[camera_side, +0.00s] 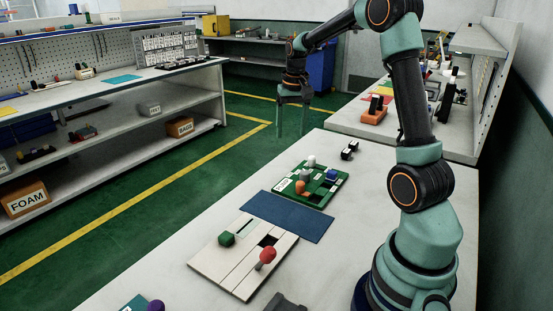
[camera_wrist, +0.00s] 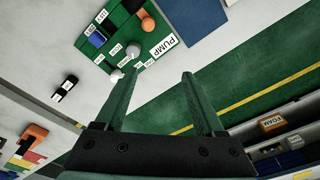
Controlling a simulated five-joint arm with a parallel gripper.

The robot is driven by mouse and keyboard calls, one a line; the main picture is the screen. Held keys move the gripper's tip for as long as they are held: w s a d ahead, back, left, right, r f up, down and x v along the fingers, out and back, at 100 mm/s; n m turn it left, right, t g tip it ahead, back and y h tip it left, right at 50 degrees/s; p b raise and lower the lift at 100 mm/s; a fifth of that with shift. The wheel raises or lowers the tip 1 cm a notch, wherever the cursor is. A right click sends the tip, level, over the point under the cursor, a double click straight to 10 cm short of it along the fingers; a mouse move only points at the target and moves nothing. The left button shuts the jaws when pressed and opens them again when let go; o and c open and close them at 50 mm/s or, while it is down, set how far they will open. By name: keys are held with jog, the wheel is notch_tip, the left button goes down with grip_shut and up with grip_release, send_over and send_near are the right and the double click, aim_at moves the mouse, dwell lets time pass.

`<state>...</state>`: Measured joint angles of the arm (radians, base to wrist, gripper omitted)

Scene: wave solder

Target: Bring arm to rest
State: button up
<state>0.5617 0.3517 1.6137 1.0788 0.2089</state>
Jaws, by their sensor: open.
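My gripper (camera_side: 293,100) hangs with its fingers pointing down, past the far left edge of the table and above the level of the board. Its two green fingers are apart with nothing between them, as the wrist view (camera_wrist: 154,95) also shows. The green board (camera_side: 323,201) labelled PUMP lies on the table, with an orange part (camera_side: 300,187), a white part (camera_side: 311,161) and a blue part (camera_side: 331,175) on it. It also shows at the top of the wrist view (camera_wrist: 88,48), apart from my fingers.
A blue mat (camera_side: 287,217) and a pale slotted board (camera_side: 222,268) with green (camera_side: 226,239) and red (camera_side: 267,255) knobs lie nearer on the table. A small black object (camera_side: 349,150) lies near the far edge. Shelves (camera_side: 150,130) stand at left; the green floor between is clear.

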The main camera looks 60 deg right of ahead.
jog(key=s+a+r+n+t, duration=0.1)
jog(key=s+a+r+n, duration=0.15)
jog(key=a, duration=0.45)
jog(key=s+a+r+n+t, duration=0.15)
jog(key=a+r, duration=0.25)
jog(key=a, duration=0.4)
jog(key=s+a+n+t, duration=0.2)
jog(key=s+a+n, duration=0.2)
jog(key=a, duration=0.5)
jog(key=shift+s+a+f+n+y, duration=0.3)
jog(key=shift+s+n, duration=0.1)
jog(key=shift+s, duration=0.85)
